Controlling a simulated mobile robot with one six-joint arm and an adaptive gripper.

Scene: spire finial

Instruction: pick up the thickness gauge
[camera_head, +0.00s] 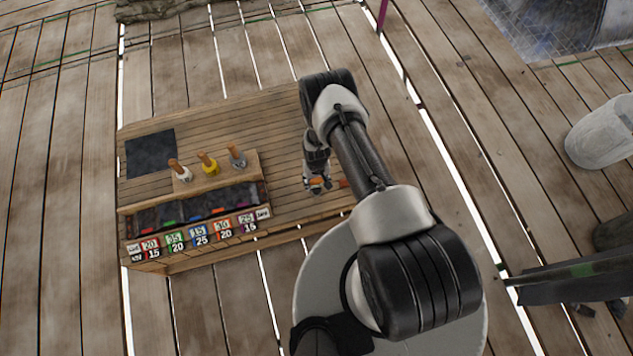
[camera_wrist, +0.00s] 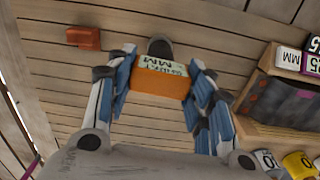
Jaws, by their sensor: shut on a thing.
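My gripper (camera_head: 317,178) is over the right part of the wooden bench. In the wrist view its blue-padded fingers (camera_wrist: 165,92) are shut on an orange block with a pale label bearing "MM", which I take as the thickness gauge (camera_wrist: 160,84). The fingers stand on either side of it. In the head view only a small orange part of the gauge (camera_head: 316,181) shows below the gripper. I cannot tell whether it touches the bench top.
A red-orange block (camera_wrist: 83,38) lies apart on the bench (camera_head: 285,125). A slotted rack (camera_head: 200,232) with numbered labels lines the bench front. White (camera_head: 181,171), yellow (camera_head: 208,163) and grey (camera_head: 237,156) pieces with wooden handles stand behind it. A dark mat (camera_head: 150,154) lies at left.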

